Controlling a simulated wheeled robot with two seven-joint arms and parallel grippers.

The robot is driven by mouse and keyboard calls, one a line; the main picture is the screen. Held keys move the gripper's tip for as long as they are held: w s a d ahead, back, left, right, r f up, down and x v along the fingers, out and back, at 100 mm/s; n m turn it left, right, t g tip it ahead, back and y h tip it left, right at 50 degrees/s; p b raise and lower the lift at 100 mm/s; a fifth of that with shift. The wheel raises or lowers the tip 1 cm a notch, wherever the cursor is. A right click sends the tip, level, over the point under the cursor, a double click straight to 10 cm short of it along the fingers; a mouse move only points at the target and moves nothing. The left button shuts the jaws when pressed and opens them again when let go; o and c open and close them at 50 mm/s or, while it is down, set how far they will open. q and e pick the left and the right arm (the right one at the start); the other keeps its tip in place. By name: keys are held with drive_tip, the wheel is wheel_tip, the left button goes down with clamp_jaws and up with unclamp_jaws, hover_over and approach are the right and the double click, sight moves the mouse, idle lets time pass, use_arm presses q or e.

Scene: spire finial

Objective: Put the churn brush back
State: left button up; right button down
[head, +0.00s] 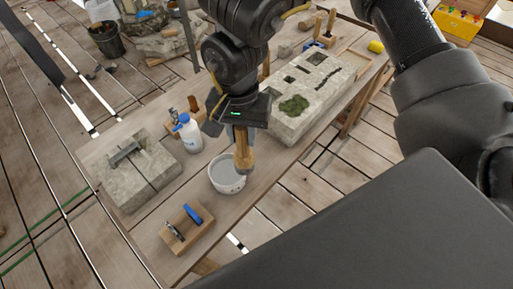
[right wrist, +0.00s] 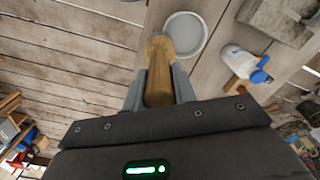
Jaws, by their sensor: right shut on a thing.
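My right gripper (head: 239,136) points down over the near part of the workbench and is shut on the churn brush (head: 245,158), a tan wooden piece. In the right wrist view the brush (right wrist: 159,62) sticks out between the two fingers (right wrist: 160,92). Its far end overlaps the rim of a white bowl (head: 226,180), which also shows in the right wrist view (right wrist: 186,34). I cannot tell whether the brush touches the bowl or is above it. The brush's bristles are not clearly visible. My left gripper is not in view.
A white bottle with a blue cap (head: 188,134) stands left of the bowl. A wooden holder with a blue-handled tool (head: 185,229) lies nearer. A stone slab (head: 140,178) is at left. A long carved stone block with moss (head: 310,92) lies behind right.

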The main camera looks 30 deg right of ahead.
drive_tip(key=w+d+f+p, duration=0.6)
drive_tip(key=w+d+f, duration=0.3)
drive_tip(key=f, duration=0.4)
drive_tip(key=shift+w, duration=0.9)
drive_tip(key=shift+f, duration=0.2)
drive_tip(key=c, duration=1.1)
unclamp_jaws()
drive_tip(key=shift+r, duration=0.15)
